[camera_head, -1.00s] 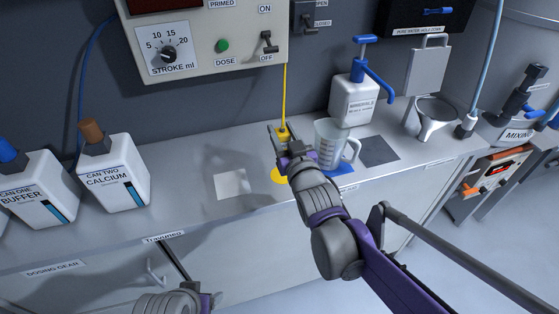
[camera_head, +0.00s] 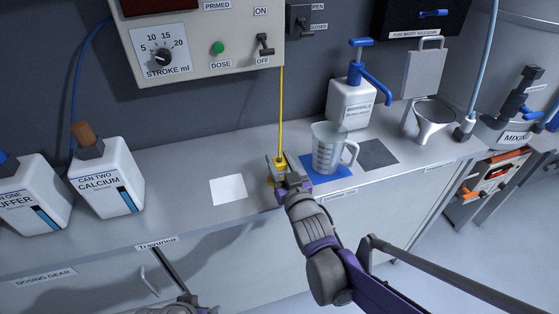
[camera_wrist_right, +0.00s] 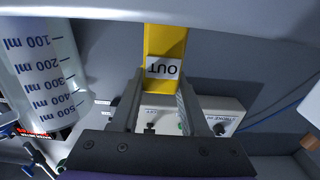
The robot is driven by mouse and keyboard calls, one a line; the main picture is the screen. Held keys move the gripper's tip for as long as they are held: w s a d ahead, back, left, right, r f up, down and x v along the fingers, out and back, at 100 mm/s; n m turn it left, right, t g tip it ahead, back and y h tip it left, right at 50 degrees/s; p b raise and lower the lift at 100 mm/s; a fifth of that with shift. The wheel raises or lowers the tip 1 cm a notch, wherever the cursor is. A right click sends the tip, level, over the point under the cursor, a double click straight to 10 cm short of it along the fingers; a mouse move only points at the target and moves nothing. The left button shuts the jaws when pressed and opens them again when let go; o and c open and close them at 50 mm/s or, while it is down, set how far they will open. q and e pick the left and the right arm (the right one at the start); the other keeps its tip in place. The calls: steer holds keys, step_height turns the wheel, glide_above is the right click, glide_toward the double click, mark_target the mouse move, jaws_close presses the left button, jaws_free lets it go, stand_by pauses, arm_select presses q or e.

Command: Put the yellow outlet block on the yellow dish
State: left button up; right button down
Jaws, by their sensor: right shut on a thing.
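The yellow outlet block (camera_head: 280,162) hangs at the end of a yellow line below the control box. It also shows in the right wrist view (camera_wrist_right: 165,38), with an "OUT" label. My right gripper (camera_head: 276,168) is shut on the block, with one finger on each side in the wrist view (camera_wrist_right: 158,95). The yellow dish (camera_head: 268,182) is on the counter directly under or behind the gripper and mostly hidden. I cannot tell whether the block touches it. Part of my left arm shows at the bottom edge, but its fingers are out of view.
A clear beaker (camera_head: 327,150) stands on a blue mat (camera_head: 340,184), close to the right of my gripper. A white square (camera_head: 228,190) lies to the left. A minerals pump bottle (camera_head: 352,104) and a funnel (camera_head: 432,118) stand at the back right. Two canisters stand left.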

steer(key=shift+c, duration=2.1)
jaws_free()
steer(key=shift+r+p, duration=0.3)
steer(key=v, duration=1.2)
steer(key=s+d+f+m+g+h, duration=0.2)
steer(key=s+d+f+g+h, duration=0.15)
steer(key=d+f, duration=0.3)
steer(key=s+d+f+g+h, duration=0.1)
steer(key=s+d+f+g, duration=0.2)
steer(key=s, duration=0.5)
steer(key=s+d+f+m+g+h, duration=0.1)
steer(key=s+d+f+g, duration=0.3)
steer(key=s+f+g, duration=0.2)
steer(key=shift+s+d+f+m, duration=0.15)
steer(key=shift+s+d+m, duration=0.15)
steer(key=shift+s, duration=0.85)
